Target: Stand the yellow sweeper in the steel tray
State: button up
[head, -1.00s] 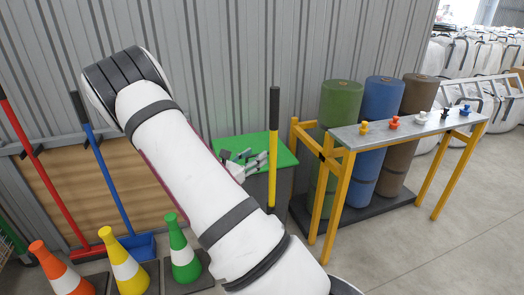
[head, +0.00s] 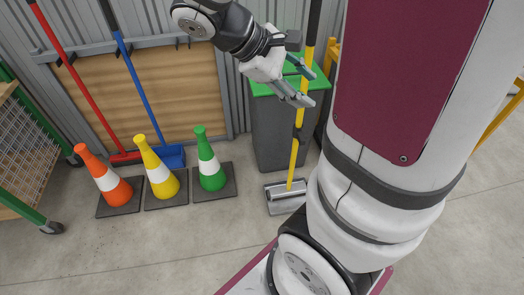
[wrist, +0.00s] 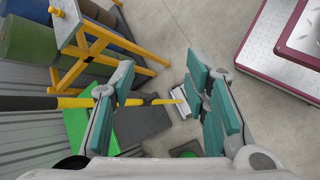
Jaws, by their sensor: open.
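The yellow sweeper (head: 294,157) has a long yellow pole with black parts and stands about upright before the grey bin in the head view. Its foot meets the steel tray (head: 283,208), a small grey metal piece on the floor; I cannot tell whether it sits inside it. My gripper (head: 309,86) is open, with its fingers at the upper pole. In the wrist view the pole (wrist: 40,103) runs in from the left, behind the left finger, towards the tray (wrist: 192,95). I cannot tell whether the pole is between the fingers.
A grey bin with a green lid (head: 270,135) stands behind the pole. Orange (head: 108,180), yellow (head: 157,175) and green (head: 208,165) cones stand to the left. The front floor is clear.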

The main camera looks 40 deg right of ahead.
jog(key=s+a+r+m+t+y, duration=0.1)
jog(key=s+a+m+t+y, duration=0.1)
jog(key=a, duration=0.7)
jog(key=s+a+r+m+t+y, duration=0.1)
jog(key=s+a+t+y, duration=0.3)
jog(key=a, duration=0.6)
jog(key=s+m+y, duration=0.1)
jog(key=s+y, duration=0.1)
jog(key=s, duration=0.1)
jog(key=shift+s+a+r, duration=0.25)
jog(key=shift+s+a, duration=0.05)
jog(key=shift+s, duration=0.05)
notch_tip(320, 180, up, 15)
jog(key=t+p, duration=0.2)
jog(key=p, duration=1.1)
jog(key=shift+d+f+t, duration=0.15)
jog(key=shift+f+t, duration=0.05)
jog(key=shift+t, duration=0.1)
jog(key=shift+w+d, duration=0.1)
jog(key=shift+d, duration=0.05)
